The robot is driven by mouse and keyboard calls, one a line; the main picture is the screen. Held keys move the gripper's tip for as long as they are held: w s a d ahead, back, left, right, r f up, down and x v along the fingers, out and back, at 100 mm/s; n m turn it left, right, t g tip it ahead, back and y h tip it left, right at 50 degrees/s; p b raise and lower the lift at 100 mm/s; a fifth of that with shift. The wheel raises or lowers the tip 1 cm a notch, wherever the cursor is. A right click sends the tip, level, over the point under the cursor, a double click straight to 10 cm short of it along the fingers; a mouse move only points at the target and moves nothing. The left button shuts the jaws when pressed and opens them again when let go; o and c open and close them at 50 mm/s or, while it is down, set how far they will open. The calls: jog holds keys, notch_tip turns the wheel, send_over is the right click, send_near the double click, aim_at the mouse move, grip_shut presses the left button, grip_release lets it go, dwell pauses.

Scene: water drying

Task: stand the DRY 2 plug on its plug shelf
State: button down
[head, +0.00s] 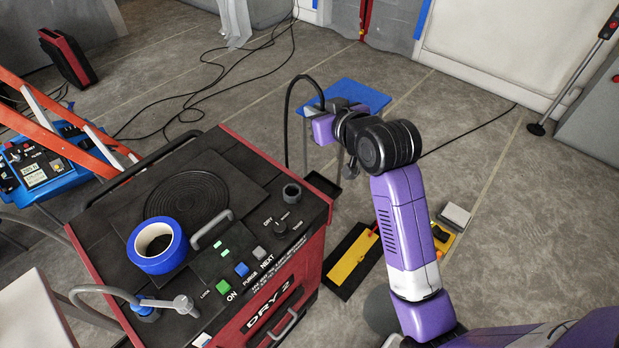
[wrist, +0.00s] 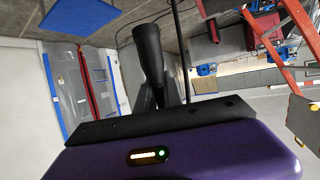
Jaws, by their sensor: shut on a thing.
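My gripper (wrist: 155,90) is shut on a black, tapered plug (wrist: 148,52), seen between the dark fingers in the wrist view. In the head view my gripper's purple body (head: 322,128) is beyond the DRY 2 machine (head: 268,312); its fingertips and the plug are hard to make out there. A black cable (head: 288,120) arcs up beside the machine and over towards my gripper. A small stand with a blue top (head: 372,95), which looks like the plug shelf, is just behind my gripper and partly hidden by it. The blue top also shows in the wrist view (wrist: 82,20), apart from the plug.
The machine carries a blue tape roll (head: 157,246) and a handle. An orange ladder (head: 62,130) and a blue case (head: 40,170) are at left. Thin cords cross the open floor behind.

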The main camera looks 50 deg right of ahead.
jog(key=f, duration=2)
jog(key=shift+w+d, duration=0.15)
jog(key=shift+w, duration=0.25)
jog(key=shift+f, duration=0.15)
jog(key=c, duration=1.5)
grip_release()
